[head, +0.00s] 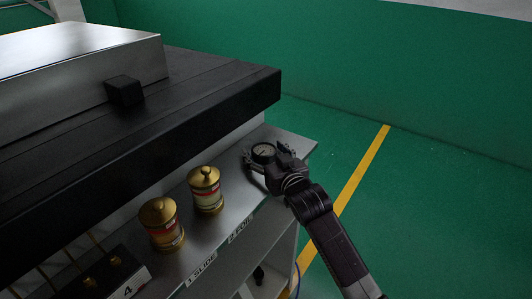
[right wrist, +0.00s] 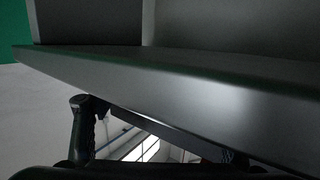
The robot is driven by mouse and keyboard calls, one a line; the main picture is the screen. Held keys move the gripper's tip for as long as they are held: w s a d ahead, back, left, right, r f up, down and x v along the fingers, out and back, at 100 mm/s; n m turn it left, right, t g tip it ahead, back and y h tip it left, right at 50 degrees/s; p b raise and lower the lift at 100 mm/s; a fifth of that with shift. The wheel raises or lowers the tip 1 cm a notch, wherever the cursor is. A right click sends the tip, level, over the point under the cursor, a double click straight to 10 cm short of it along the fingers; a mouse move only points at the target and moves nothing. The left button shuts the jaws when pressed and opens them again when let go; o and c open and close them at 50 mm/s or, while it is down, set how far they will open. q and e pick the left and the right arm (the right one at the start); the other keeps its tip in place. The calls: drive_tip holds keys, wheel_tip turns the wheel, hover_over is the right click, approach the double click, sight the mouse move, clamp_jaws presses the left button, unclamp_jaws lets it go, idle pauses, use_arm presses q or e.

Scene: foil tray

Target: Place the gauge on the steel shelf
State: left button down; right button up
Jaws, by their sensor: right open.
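The gauge (head: 263,151), round with a dark rim and pale dial, is at the far right end of the steel shelf (head: 234,223). It appears to rest on the shelf, dial up, though its underside is hidden. My right gripper (head: 262,160) is open, with its fingers around the gauge. In the right wrist view my open right gripper (right wrist: 157,130) shows low in the frame, below a grey metal edge (right wrist: 190,85). A bright window-like reflection lies between the fingers there; I cannot tell whether it is on the gauge. My left gripper is out of view.
Two brass-lidded jars, one nearer (head: 162,224) and one farther (head: 206,189), stand on the shelf left of the gauge. A black machine ledge (head: 215,112) overhangs behind. A box marked 4 (head: 125,288) is at lower left. Open green floor (head: 440,210) lies right.

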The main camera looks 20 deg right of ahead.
drive_tip(key=s+d+r, duration=0.1)
drive_tip(key=s+r, duration=0.1)
drive_tip(key=s, duration=1)
drive_tip(key=shift+b, duration=0.35)
